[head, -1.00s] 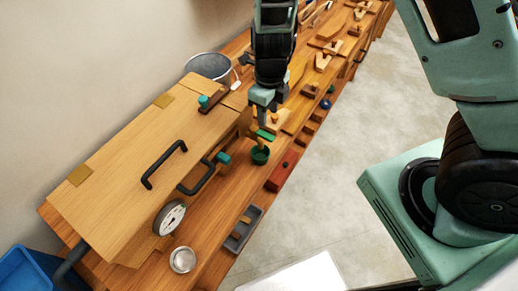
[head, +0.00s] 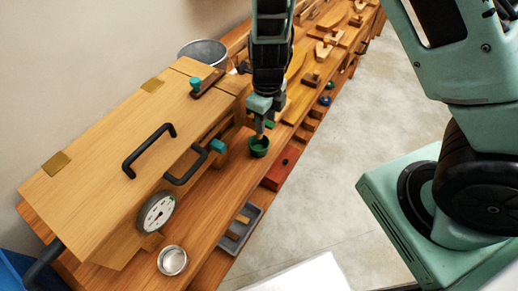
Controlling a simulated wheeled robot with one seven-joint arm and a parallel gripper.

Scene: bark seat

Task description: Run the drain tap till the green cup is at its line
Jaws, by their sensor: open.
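The green cup (head: 258,147) stands on the bench, just below my gripper. My gripper (head: 259,130) points down over the cup, with its jaws open. A green tap handle (head: 270,124) shows partly behind the fingers, and the tap's body is mostly hidden by them. A teal knob (head: 217,146) sticks out of the front of the wooden box (head: 100,172), left of the cup. The cup's line and the level inside it are too small to make out.
A dial gauge (head: 156,212) sits on the box front, with a metal dish (head: 172,260) below it. A grey tray (head: 240,229) and a red block (head: 282,168) lie along the front edge. A bucket (head: 204,52) stands behind. Wooden tools crowd the far bench.

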